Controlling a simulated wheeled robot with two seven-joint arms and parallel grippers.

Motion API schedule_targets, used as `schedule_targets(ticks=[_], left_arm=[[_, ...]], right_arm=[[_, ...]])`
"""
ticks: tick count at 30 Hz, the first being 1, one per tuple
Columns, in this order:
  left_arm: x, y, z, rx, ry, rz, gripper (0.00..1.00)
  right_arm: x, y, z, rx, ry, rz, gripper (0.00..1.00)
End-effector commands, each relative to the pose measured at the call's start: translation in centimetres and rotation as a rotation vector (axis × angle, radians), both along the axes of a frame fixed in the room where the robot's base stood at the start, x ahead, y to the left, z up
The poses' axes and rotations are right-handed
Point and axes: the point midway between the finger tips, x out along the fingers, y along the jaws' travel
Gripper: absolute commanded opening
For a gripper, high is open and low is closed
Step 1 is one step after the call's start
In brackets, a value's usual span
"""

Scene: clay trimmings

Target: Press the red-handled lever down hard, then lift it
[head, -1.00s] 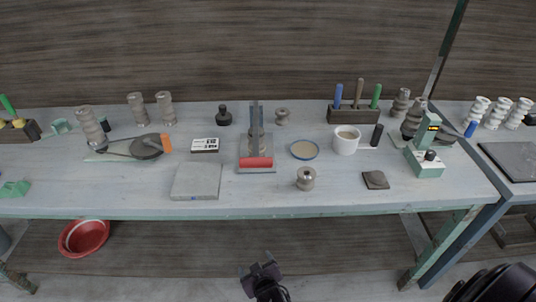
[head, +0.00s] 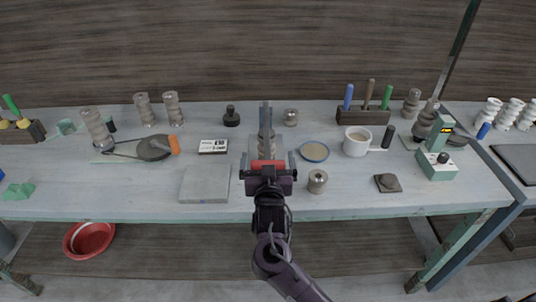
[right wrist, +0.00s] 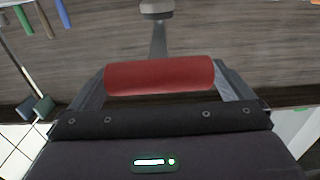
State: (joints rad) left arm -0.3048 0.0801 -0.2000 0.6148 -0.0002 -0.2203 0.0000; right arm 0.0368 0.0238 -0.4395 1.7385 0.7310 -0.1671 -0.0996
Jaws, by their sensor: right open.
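The red handle (head: 268,164) of the lever lies crosswise near the front of a grey device on the bench. A grey upright part (head: 266,118) stands behind it. My right gripper (head: 268,174) is at the handle, coming from the front, and hides much of the device's base. In the right wrist view the red handle (right wrist: 160,75) lies crosswise just beyond the gripper body, with a grey finger near each end. The jaws are open; I cannot tell whether they touch the handle. A grey stem (right wrist: 158,40) runs away behind it. My left gripper is out of view.
Left of the lever are a grey slab (head: 205,184) and a labelled box (head: 213,146). Right of it are a small round metal piece (head: 317,181), a shallow dish (head: 314,152) and a white mug (head: 357,142). The bench's front edge is clear.

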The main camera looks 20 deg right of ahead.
Motion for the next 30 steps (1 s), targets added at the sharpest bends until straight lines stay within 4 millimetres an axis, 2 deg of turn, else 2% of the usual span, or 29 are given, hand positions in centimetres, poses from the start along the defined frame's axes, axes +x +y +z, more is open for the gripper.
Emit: schedule_targets(ticks=[4,12,26,30], left_arm=[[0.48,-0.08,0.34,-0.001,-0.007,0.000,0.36],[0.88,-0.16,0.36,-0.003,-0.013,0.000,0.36],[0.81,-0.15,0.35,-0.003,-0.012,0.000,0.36],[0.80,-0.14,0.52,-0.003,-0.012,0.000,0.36]], right_arm=[[1.05,-0.28,0.04,0.000,0.000,0.001,1.00],[1.20,-0.35,-0.05,0.001,0.001,0.001,1.00],[1.18,-0.33,-0.06,0.001,0.001,0.001,0.41],[1.34,-0.31,0.17,0.003,0.004,0.001,0.41]])
